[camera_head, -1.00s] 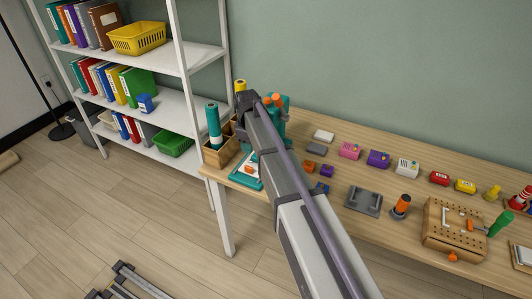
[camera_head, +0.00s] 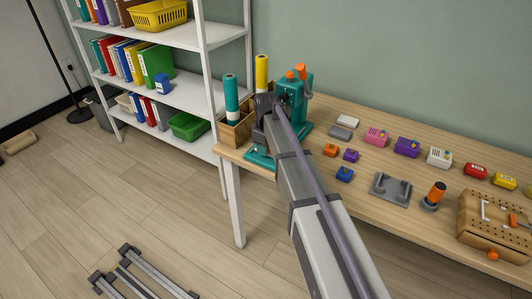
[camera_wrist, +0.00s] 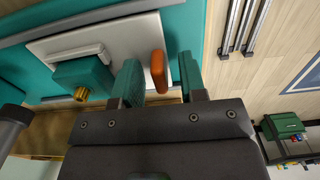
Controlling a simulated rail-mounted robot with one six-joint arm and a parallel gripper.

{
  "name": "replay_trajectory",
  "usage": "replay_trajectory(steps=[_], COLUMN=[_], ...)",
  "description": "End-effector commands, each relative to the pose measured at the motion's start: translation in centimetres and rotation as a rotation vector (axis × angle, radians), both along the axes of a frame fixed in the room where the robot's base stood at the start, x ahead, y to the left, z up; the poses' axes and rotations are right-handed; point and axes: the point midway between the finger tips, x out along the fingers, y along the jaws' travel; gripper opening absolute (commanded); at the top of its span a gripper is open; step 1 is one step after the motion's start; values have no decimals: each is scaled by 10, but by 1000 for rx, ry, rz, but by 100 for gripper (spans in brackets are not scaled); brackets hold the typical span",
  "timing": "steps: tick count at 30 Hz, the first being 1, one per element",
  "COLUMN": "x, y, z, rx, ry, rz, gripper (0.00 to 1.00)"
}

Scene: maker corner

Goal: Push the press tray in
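The teal press (camera_head: 293,100) stands at the left end of the workbench, with an orange-topped lever. Its teal base (camera_head: 258,158) shows partly beside my arm. In the wrist view a pale tray plate (camera_wrist: 125,38) lies on the teal base, with an orange handle (camera_wrist: 158,70) at its edge. My gripper (camera_wrist: 160,75) is open, with its teal-tipped fingers on either side of the handle and visible gaps to both. I cannot tell how deep the handle sits between them. In the head view my gripper (camera_head: 266,105) is in front of the press, and my arm hides the tray.
A wooden box (camera_head: 236,130) with teal and yellow rolls stands left of the press. A white shelf (camera_head: 190,95) is further left. Small colored boxes (camera_head: 376,137), a grey holder (camera_head: 390,188) and a pegboard block (camera_head: 490,218) lie to the right on the workbench (camera_head: 330,195).

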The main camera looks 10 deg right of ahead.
Motion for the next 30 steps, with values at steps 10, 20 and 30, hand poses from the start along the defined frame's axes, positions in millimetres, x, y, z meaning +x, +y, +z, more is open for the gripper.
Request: replay_trajectory(steps=[10, 20, 30], x=[0, 0, 11], y=[0, 0, -8], z=[2, 2, 1], rx=[0, 0, 0], ry=[0, 0, 0], rz=[0, 0, -1], gripper=[15, 0, 0])
